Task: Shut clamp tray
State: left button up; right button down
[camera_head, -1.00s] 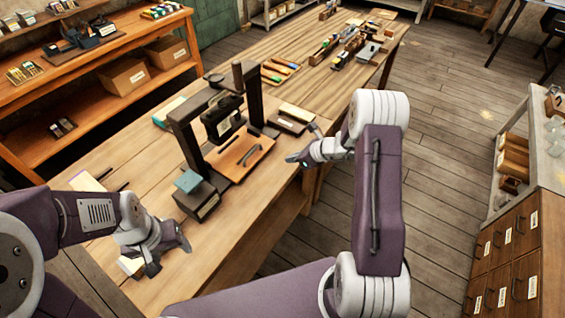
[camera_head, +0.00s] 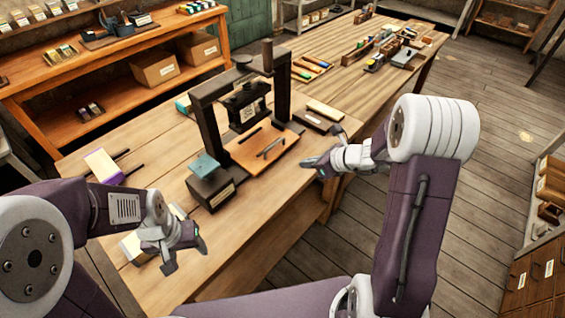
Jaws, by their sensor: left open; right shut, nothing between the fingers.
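The clamp tray (camera_head: 250,153) is an orange-brown wooden plate with a dark bar handle (camera_head: 271,148), at the foot of the black press (camera_head: 205,121). It sticks out from under the press frame towards the front edge of the table. My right gripper (camera_head: 311,166) is shut and empty, to the right of the tray and apart from it, near the table's front edge. My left gripper (camera_head: 187,260) is open and empty over the table at the lower left, clear of the press.
A dark box with a teal top (camera_head: 204,166) stands left of the tray. A dark labelled block (camera_head: 313,121) lies to its right. A white and purple block (camera_head: 103,166) is at the left. Bare tabletop (camera_head: 262,205) lies in front of the press.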

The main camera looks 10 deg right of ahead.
aim_at(269, 154)
pick_arm(q)
jog(key=shift+f+b, duration=0.3)
jog(key=shift+f, duration=0.1)
pick_arm(e)
jog(key=x, duration=0.9)
jog(key=shift+a, duration=0.1)
pick_arm(q)
jog(key=shift+r+p, duration=0.55)
jog(key=shift+r, duration=0.05)
pick_arm(e)
jog(key=shift+w+a+r, duration=0.1)
jog(key=shift+w+a, duration=0.7)
jog(key=shift+w, duration=0.25)
pick_arm(q)
jog(key=shift+r, duration=0.1)
pick_arm(e)
jog(key=shift+w+a, duration=0.45)
jog(key=shift+w, duration=0.1)
jog(key=w+a, duration=0.1)
jog(key=w+a+p, duration=0.1)
jog(key=w, duration=0.1)
jog(key=shift+a, duration=0.25)
pick_arm(q)
jog(key=shift+s+r, duration=0.1)
jog(key=shift+r, duration=0.35)
